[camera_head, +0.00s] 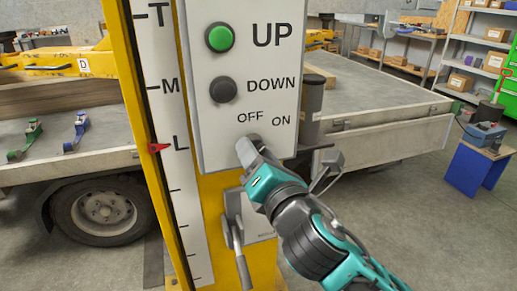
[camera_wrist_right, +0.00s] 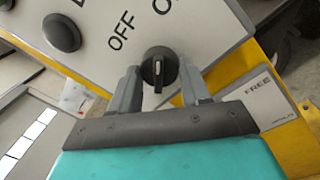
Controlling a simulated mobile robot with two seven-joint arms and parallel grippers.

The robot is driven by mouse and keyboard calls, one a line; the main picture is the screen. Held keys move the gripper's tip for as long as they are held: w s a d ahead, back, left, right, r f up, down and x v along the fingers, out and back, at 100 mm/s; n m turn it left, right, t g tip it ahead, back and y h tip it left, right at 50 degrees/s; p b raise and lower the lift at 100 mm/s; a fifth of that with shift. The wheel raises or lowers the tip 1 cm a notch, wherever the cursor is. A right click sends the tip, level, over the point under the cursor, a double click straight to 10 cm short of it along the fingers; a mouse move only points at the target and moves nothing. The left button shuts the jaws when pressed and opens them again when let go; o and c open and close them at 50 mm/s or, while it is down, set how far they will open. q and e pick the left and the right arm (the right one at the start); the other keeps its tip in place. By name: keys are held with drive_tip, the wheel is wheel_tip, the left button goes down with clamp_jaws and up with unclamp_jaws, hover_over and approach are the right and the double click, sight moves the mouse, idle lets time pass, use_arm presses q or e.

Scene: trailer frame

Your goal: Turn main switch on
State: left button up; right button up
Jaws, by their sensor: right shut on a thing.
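The main switch is a round black knob (camera_wrist_right: 158,66) with a white mark, set on the white control panel (camera_head: 205,125) below the words OFF and ON. In the right wrist view the mark runs straight up and down the picture; I cannot tell which word it points to. My right gripper (camera_head: 251,150) is at the panel's lower edge, with a finger on either side of the knob, shut on it. In the head view the gripper mostly hides the knob. My left gripper is not in view.
Above the switch are a green UP button (camera_head: 219,38) and a black DOWN button (camera_head: 223,89). A yellow post with a scale and red pointer (camera_head: 159,147) stands left. A lever (camera_head: 238,250) hangs below the panel. A trailer bed (camera_head: 380,100) and blue stand (camera_head: 475,170) are right.

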drive_tip(key=shift+a+m, duration=0.1)
drive_tip(key=shift+m, duration=0.8)
drive_tip(key=shift+p, duration=0.3)
drive_tip(key=o, duration=1.1)
drive_tip(key=shift+c, duration=0.2)
drive_tip(key=v, duration=1.3)
drive_tip(key=shift+f, duration=0.1)
